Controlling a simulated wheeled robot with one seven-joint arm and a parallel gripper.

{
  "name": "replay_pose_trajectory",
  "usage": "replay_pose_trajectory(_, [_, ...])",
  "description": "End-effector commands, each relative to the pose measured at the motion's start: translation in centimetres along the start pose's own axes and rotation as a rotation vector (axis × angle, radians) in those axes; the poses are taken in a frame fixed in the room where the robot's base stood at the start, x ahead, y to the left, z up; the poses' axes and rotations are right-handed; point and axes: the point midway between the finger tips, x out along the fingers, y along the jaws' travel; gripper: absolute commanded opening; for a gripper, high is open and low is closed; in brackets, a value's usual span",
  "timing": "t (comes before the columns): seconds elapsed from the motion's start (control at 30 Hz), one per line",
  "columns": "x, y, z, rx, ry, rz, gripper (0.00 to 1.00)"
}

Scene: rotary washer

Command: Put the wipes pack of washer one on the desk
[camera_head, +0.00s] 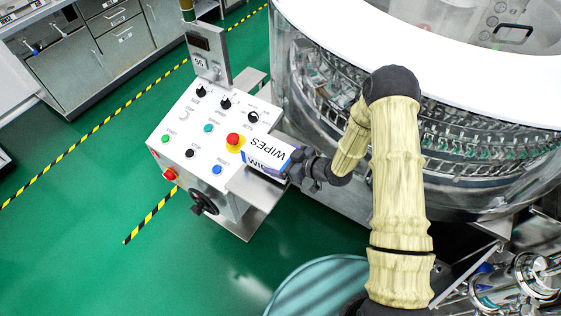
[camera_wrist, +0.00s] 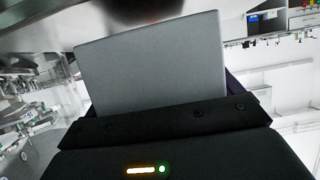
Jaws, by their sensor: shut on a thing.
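The wipes pack (camera_head: 266,154) is a white and blue box with "WIPES" printed on it. In the head view it sits in front of the control panel of the washer, covering the panel's right edge. My gripper (camera_head: 297,168) is shut on its right end; the fingertips are partly hidden. In the wrist view a plain grey face of the pack (camera_wrist: 153,68) stands upright beyond my gripper (camera_wrist: 165,118). I cannot tell whether the pack touches the panel or its small metal shelf (camera_head: 258,195). The rotary washer (camera_head: 455,165) stands right of the panel. A desk (camera_head: 75,75) stands at the upper left.
The control panel (camera_head: 190,115) has several knobs and buttons, a red emergency button (camera_head: 233,138), a handwheel (camera_head: 204,202) and a display post (camera_head: 207,50). Open green floor (camera_head: 80,215) lies to the left, with yellow-black tape. A teal round object (camera_head: 325,285) is at the bottom.

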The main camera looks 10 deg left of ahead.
Motion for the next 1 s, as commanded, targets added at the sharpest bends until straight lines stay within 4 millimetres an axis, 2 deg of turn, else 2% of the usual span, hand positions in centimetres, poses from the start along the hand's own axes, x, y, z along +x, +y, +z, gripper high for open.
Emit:
replay_pose_trajectory(0.17, [0.7, 0.0, 1.6, -0.001, 0.002, 0.000, 0.59])
replay_pose_trajectory(0.57, [1.0, -0.1, 2.1, -0.002, 0.002, -0.001, 0.59])
replay_pose_trajectory(0.6, [0.9, -0.1, 2.0, -0.001, 0.001, -0.001, 0.99])
replay_pose_trajectory(1.0, [0.4, 0.0, 1.8, -0.001, -0.001, 0.001, 1.00])
